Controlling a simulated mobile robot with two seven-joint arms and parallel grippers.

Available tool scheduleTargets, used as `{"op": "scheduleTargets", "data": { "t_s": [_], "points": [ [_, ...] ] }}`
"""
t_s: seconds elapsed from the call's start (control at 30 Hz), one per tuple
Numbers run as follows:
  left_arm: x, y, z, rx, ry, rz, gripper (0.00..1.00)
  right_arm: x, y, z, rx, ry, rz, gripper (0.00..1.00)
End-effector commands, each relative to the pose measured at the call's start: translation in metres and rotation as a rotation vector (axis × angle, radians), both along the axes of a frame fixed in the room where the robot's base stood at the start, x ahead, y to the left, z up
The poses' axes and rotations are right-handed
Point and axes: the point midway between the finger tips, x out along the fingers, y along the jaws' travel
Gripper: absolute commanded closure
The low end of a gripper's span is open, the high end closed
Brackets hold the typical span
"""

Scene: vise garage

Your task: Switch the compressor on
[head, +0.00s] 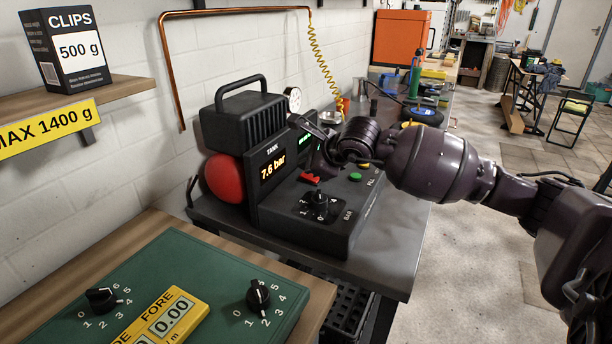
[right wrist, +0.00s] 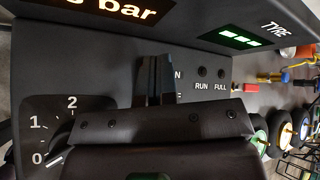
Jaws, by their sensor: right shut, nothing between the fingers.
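The black compressor (head: 228,128) stands on the grey bench, with a red tank on its left side and a tank display reading 7.6 bar (head: 272,167). A small red switch part (head: 310,179) shows on its panel, just below my right gripper (head: 316,160). That gripper is shut and empty, reaching down to the panel. In the right wrist view, its fingers (right wrist: 152,80) are at the panel beside a partly covered ON/OFF label; the switch is hidden there, and I cannot tell whether they touch it. The RUN lamp (right wrist: 202,72) looks dark. My left gripper is out of view.
A green panel with dials (head: 190,262) is at front left. A clips box (head: 68,50) sits on the shelf. Open floor lies right.

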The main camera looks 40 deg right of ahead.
Motion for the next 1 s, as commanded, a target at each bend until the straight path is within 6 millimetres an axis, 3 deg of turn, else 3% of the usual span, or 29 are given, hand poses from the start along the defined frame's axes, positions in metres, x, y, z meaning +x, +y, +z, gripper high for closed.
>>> {"op": "scheduleTargets", "data": {
  "t_s": [1.0],
  "points": [
    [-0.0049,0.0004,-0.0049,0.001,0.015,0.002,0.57,0.0012,0.0002,-0.0098,0.000,0.001,0.000,1.00]
  ]
}}
